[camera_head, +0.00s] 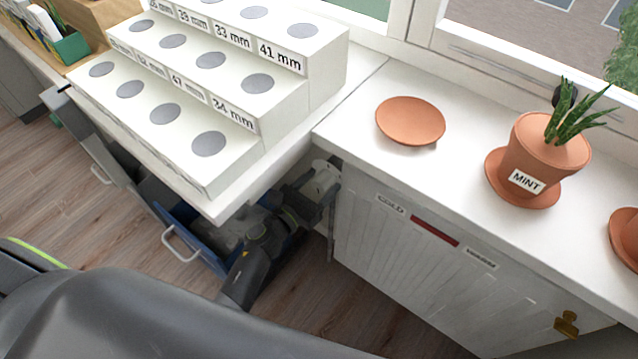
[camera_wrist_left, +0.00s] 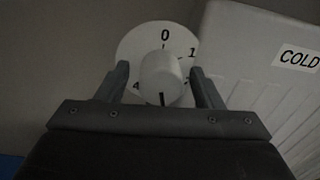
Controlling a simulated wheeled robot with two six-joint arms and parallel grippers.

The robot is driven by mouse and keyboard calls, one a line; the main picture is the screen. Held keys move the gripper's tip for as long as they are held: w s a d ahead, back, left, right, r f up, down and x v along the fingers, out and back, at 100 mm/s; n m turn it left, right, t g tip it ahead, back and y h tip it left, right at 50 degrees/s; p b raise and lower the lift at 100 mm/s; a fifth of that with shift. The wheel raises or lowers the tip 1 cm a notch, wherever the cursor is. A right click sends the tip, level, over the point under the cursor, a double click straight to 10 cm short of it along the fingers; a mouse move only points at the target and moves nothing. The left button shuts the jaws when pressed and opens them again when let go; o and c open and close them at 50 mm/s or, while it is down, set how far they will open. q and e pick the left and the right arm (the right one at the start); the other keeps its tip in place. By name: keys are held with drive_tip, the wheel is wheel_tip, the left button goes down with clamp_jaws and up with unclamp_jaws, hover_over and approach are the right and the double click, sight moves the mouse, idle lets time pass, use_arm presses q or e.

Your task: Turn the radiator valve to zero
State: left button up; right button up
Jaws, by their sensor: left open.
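The radiator valve's white round knob (camera_wrist_left: 162,76) sits in front of a white dial plate (camera_wrist_left: 130,47) in the left wrist view. The plate shows 0 at the top, 1 at the upper right and part of a 4 at the lower left. A dark mark on the knob points down, away from the 0. My left gripper (camera_wrist_left: 160,84) is open, with one finger on each side of the knob; contact is not clear. In the head view my left gripper (camera_head: 312,192) is at the left end of the white radiator (camera_head: 385,245), under the sill. My right gripper is not in view.
Above is a white sill (camera_head: 375,160) with a terracotta saucer (camera_head: 410,120) and a potted mint (camera_head: 540,150). A stepped white block (camera_head: 200,100) stands on the left. An open blue drawer (camera_head: 185,225) is beside my left arm. The radiator carries a COLD label (camera_wrist_left: 298,58).

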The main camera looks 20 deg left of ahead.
use_arm(q)
drive_tip(key=c, duration=1)
